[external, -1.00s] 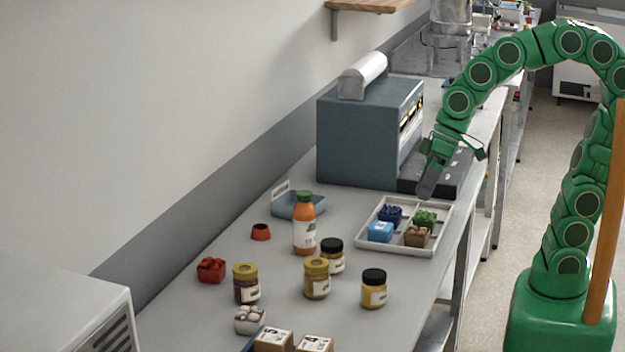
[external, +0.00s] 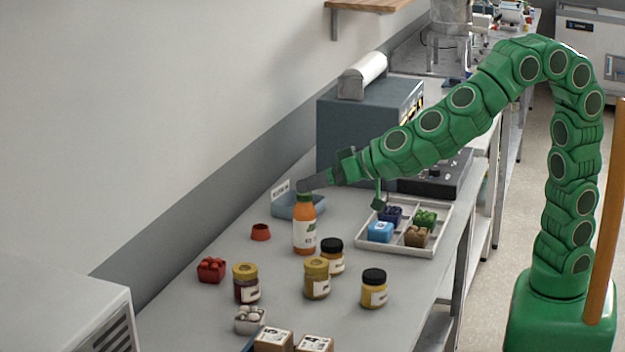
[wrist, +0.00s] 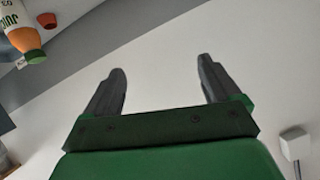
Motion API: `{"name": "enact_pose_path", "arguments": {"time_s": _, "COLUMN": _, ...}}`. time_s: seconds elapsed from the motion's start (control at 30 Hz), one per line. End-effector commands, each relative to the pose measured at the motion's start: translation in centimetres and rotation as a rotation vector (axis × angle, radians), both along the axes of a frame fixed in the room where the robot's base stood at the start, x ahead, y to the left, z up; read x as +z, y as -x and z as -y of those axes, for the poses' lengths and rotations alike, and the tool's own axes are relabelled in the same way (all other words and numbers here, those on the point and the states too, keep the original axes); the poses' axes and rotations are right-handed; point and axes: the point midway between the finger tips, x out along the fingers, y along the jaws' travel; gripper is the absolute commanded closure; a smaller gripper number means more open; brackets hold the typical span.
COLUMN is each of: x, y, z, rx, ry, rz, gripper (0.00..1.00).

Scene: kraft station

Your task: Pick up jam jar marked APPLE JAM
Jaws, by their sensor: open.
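Several jars stand on the grey counter in the external view: a dark red one with a gold lid (external: 246,285), a yellow-brown one with a gold lid (external: 317,280), one with a black lid (external: 332,258) partly behind it, and a yellow one with a black lid (external: 374,289). Their labels are too small to read, so I cannot tell which is APPLE JAM. My gripper (external: 312,182) is above the counter by the orange bottle's top, behind the jars. In the wrist view my gripper (wrist: 162,80) is open and empty, facing the wall; no jar shows there.
An orange juice bottle (external: 304,230) stands close below my gripper; it also shows in the wrist view (wrist: 22,28). A blue tray (external: 286,207), a red cup (external: 260,232), a divided tray (external: 398,250) with small cartons, red and white item boxes and a grey machine (external: 358,140) surround the jars.

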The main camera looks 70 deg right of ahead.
Motion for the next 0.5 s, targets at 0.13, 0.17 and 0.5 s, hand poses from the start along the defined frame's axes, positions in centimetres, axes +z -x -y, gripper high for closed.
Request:
{"name": "enact_pose_path", "arguments": {"time_s": 0.13, "x": -1.8, "y": 0.1, "z": 0.7, "rx": -0.121, "ry": 0.077, "rz": 0.021, "gripper": 0.1}}
{"name": "enact_pose_path", "arguments": {"time_s": 0.17, "x": -1.9, "y": 0.1, "z": 0.9, "rx": -0.141, "ry": 0.092, "rz": 0.026, "gripper": 0.1}}
{"name": "enact_pose_path", "arguments": {"time_s": 0.5, "x": -3.7, "y": 1.5, "z": 2.7, "rx": -0.292, "ry": 0.211, "rz": 0.038, "gripper": 0.1}}
